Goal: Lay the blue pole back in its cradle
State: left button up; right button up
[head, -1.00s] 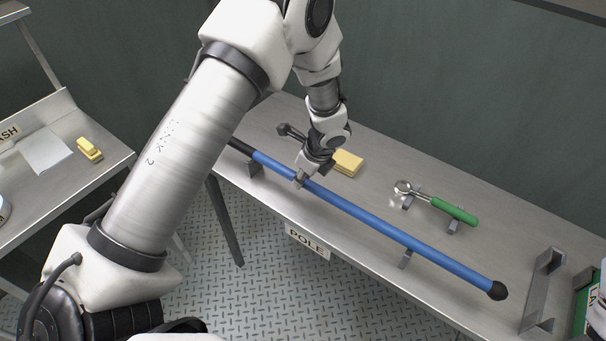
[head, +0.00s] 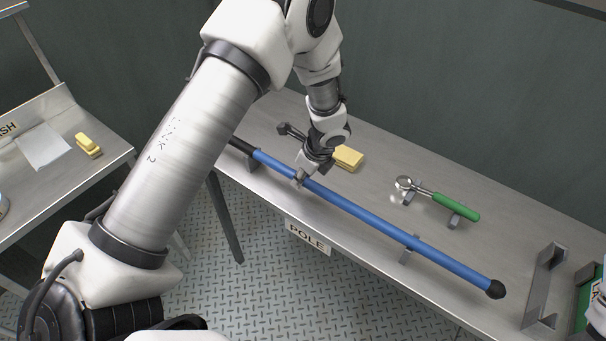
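The blue pole (head: 375,220) with black ends runs slantwise along the front of the steel bench. Its cradle has two grey brackets, a left one (head: 254,166) and a right one (head: 408,251). The pole lies at both brackets, and an upright of the right one shows just behind it. Whether it rests fully in them I cannot tell for sure. My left gripper (head: 299,179) comes down from above and is shut around the pole, right of the left bracket. The far finger is mostly hidden. My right gripper is out of view.
A POLE label (head: 308,240) is on the bench's front edge. A grey bracket (head: 543,290) stands at the right. A side table (head: 60,190) is at the left.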

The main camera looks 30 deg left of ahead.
pick_arm(q)
jog(key=shift+o, duration=1.1)
jog(key=v, duration=1.2)
